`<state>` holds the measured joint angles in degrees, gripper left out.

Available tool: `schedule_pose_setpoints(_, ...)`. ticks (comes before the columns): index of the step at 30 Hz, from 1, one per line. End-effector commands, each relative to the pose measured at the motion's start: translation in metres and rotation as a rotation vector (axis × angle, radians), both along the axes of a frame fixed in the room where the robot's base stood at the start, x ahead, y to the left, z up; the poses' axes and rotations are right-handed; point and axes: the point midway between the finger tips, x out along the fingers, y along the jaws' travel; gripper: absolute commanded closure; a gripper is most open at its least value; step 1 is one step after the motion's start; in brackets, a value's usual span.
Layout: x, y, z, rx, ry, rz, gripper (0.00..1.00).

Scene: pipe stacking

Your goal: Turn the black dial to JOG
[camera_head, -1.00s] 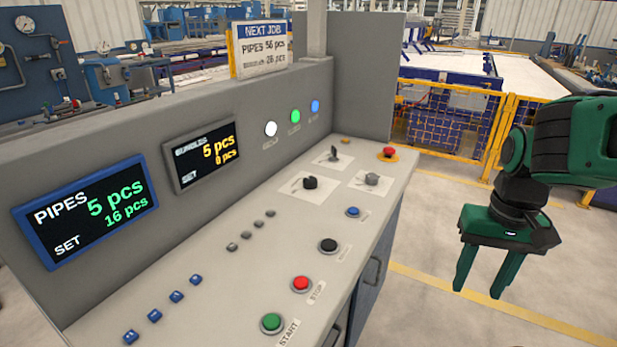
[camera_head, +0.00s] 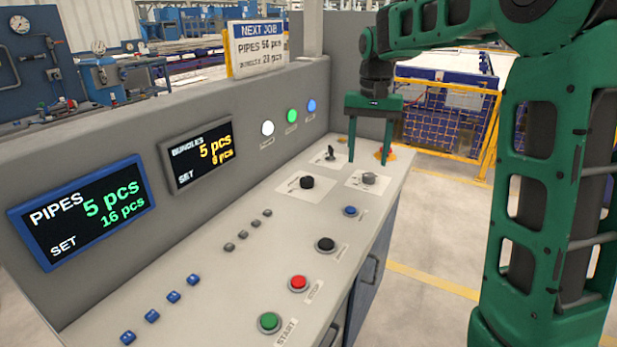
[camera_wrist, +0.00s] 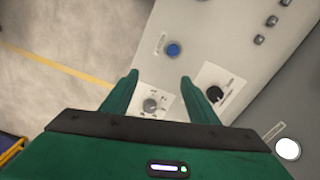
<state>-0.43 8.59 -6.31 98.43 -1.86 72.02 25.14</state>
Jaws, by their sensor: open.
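The black dial (camera_head: 307,182) sits on a white label plate on the console top, left of a grey dial (camera_head: 369,178) on its own plate. My gripper (camera_head: 368,158) is open and empty, pointing down above the far end of the console, behind and to the right of the black dial. In the wrist view the black dial (camera_wrist: 215,94) is by the right fingertip and the grey dial (camera_wrist: 151,104) lies between the fingers of my gripper (camera_wrist: 158,78). The label text is too small to read.
A small black lever (camera_head: 330,153) stands behind the black dial. A red button (camera_head: 385,154) is partly hidden by my gripper. The console back panel (camera_head: 290,85) rises to the left. Blue (camera_head: 351,211), black (camera_head: 325,244), red and green buttons line the front side.

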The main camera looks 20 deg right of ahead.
Motion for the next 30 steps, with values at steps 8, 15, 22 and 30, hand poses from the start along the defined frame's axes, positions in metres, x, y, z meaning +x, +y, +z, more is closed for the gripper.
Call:
schedule_pose_setpoints(8, 0.098, 0.063, -0.011, 0.003, 0.004, 0.036, 0.46)
schedule_pose_setpoints(15, 0.144, 0.104, -0.024, 0.007, 0.005, 0.053, 0.46)
schedule_pose_setpoints(22, 0.155, 0.115, -0.033, 0.009, 0.006, 0.056, 0.46)
schedule_pose_setpoints(30, 0.154, 0.115, -0.072, 0.008, 0.009, 0.056, 0.46)
